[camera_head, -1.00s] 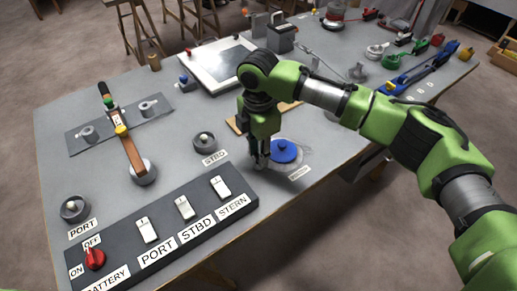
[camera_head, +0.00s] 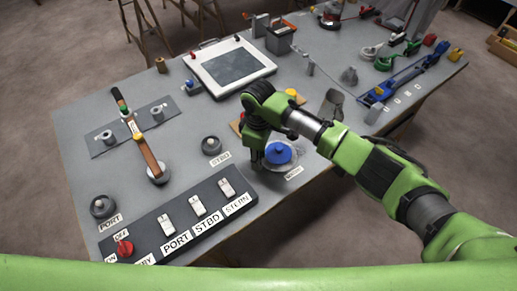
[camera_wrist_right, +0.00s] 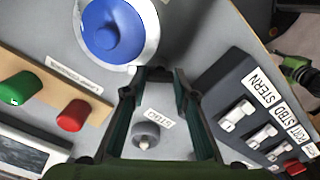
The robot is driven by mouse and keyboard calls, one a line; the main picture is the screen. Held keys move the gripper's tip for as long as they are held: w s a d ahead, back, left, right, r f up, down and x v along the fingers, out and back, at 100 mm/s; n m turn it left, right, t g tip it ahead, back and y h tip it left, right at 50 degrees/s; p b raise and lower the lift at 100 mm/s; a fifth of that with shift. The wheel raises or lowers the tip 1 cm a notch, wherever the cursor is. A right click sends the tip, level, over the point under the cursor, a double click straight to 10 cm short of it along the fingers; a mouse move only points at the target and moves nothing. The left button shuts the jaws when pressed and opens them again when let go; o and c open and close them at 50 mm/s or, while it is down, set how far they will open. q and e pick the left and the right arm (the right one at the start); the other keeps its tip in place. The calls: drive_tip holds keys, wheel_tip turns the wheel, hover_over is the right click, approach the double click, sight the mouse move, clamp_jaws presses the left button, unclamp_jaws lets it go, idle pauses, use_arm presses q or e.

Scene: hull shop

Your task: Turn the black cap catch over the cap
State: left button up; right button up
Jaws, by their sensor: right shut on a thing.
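The blue cap (camera_head: 278,153) sits on a pale round ring near the table's front right edge. It also shows in the right wrist view (camera_wrist_right: 113,28), close beyond my fingertips. My right gripper (camera_head: 256,168) points down just left of the cap. In the right wrist view its two fingers (camera_wrist_right: 156,74) come together at the ring's edge, shut on a small dark thing, likely the black cap catch. The catch is mostly hidden between the fingertips, and I cannot make out its angle. It does not visibly lie across the cap's top. My left gripper is not in view.
A dark switch panel (camera_head: 180,220) with white rockers and a red battery knob (camera_head: 125,248) lies along the front edge. A grey knob (camera_head: 211,145) stands left of my gripper. A framed screen (camera_head: 232,65) lies behind. Red (camera_wrist_right: 73,115) and green (camera_wrist_right: 20,88) pieces are nearby.

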drive_tip(key=m+p, duration=0.3)
drive_tip(key=shift+s+r+m, duration=0.1)
drive_tip(key=shift+r+m, duration=0.05)
drive_tip(key=shift+m, duration=0.15)
drive_tip(key=shift+m+p, duration=1.25)
drive_tip(key=shift+m, duration=0.35)
drive_tip(key=o, duration=1.1)
wheel_tip(320, 180, up, 12)
